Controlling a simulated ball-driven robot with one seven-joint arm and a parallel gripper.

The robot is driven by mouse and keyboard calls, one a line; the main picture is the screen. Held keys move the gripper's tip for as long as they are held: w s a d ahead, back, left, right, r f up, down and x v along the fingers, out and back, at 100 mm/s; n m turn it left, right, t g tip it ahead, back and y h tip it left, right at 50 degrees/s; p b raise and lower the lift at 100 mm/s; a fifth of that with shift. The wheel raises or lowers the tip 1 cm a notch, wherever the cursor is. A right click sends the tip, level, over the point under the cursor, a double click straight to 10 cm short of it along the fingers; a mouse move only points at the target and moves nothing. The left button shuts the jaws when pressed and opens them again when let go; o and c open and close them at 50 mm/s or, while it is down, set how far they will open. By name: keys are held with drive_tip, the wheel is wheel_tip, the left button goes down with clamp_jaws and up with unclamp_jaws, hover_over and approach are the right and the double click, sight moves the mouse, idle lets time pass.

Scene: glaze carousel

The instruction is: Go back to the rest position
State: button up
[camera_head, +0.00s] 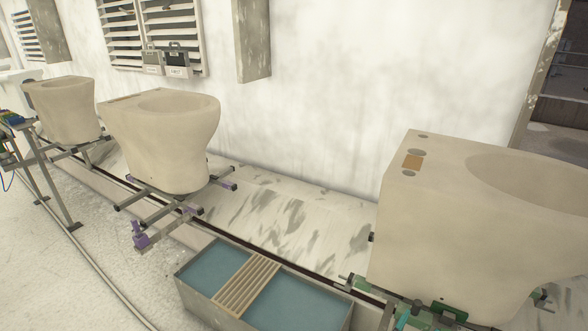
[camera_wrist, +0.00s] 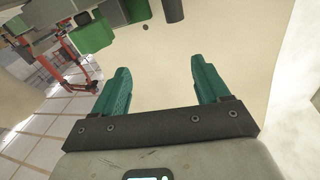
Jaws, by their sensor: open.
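In the head view, a large beige toilet bowl (camera_head: 440,235) stands at the right, close to me. A second bowl (camera_head: 163,140) sits on a metal carrier left of centre, and a third bowl (camera_head: 67,110) stands farther left.
A trough of blue liquid (camera_head: 190,292) with a slatted wooden rack (camera_head: 246,285) stands at the bottom centre. A rail (camera_head: 250,247) runs past the carriers. In the wrist view, a green block (camera_wrist: 92,36) and a red frame (camera_wrist: 62,62) lie upper left.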

drive_tip(key=w+a+r+n+t+y+p, duration=0.2)
drive_tip(key=a+r+n+t+y, duration=0.25)
drive_tip(key=n+y, duration=0.4)
drive_tip(key=s+a+n+g+y+p, duration=0.25)
drive_tip(key=s+a+g+y, duration=0.25)
drive_tip(key=s+y, duration=0.25)
drive_tip(key=s+r+g+h+p, duration=0.1)
drive_tip(key=s+r+g, duration=0.1)
drive_tip(key=s, duration=0.8)
drive_tip(key=s+d+r+g+h, duration=0.1)
drive_tip(key=s+r+g, duration=0.2)
drive_tip(key=s, duration=0.7)
drive_tip(key=s+r+m+g+p, duration=0.1)
drive_tip(key=s+r+g, duration=0.2)
drive_tip(key=s+g, duration=0.3)
drive_tip(key=s, duration=0.3)
drive_tip(key=shift+s+d+h+p, duration=0.35)
drive_tip(key=shift+s+h, duration=0.05)
drive_tip(key=shift+g, duration=0.25)
drive_tip(key=shift+c, duration=0.3)
